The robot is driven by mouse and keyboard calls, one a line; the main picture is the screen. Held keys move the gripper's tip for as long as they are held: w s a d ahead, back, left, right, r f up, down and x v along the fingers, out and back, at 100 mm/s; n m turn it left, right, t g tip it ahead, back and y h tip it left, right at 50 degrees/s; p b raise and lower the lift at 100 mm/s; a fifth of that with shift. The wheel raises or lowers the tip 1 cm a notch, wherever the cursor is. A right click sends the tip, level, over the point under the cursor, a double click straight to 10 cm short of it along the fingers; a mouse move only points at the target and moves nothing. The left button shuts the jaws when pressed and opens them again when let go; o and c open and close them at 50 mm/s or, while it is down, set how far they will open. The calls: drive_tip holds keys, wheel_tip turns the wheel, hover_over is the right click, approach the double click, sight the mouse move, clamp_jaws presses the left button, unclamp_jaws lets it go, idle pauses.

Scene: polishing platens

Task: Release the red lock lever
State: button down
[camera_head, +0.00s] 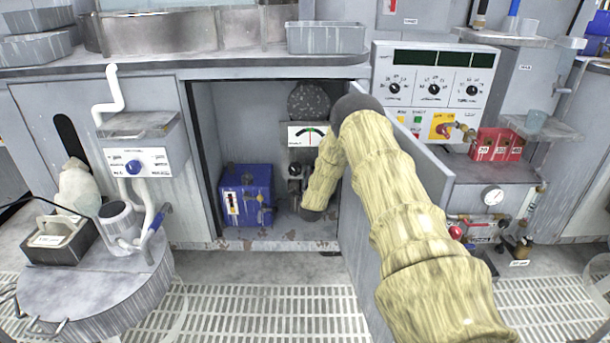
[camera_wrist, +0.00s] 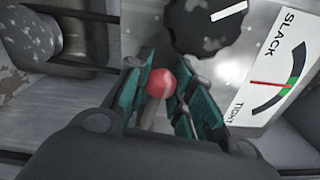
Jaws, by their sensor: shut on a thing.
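The red lock lever shows in the wrist view as a red ball knob (camera_wrist: 160,83) on a short grey stalk. My gripper (camera_wrist: 163,92) has its green-padded fingers on both sides of this ball and is shut on it. In the head view my sleeved arm reaches into the open cabinet and hides the lever and my gripper. A black knob (camera_wrist: 205,22) with a white mark is just beyond the fingers. Beside it is a white SLACK–TIGHT gauge (camera_wrist: 268,75), its red needle at the green band. The gauge also shows in the head view (camera_head: 301,137).
A blue box (camera_head: 247,196) stands on the cabinet floor left of my arm. A dark round wheel (camera_head: 309,101) is above the gauge. A control panel (camera_head: 433,85) is at the right.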

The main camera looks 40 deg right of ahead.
drive_tip(key=shift+a, duration=0.1)
drive_tip(key=c, duration=1.2)
unclamp_jaws()
drive_tip(key=shift+w+f, duration=0.1)
drive_tip(key=shift+w, duration=0.05)
drive_tip(key=shift+s, duration=0.2)
drive_tip(key=v, duration=1.1)
drive_tip(key=shift+s+a, duration=0.2)
drive_tip(key=shift+s, duration=0.15)
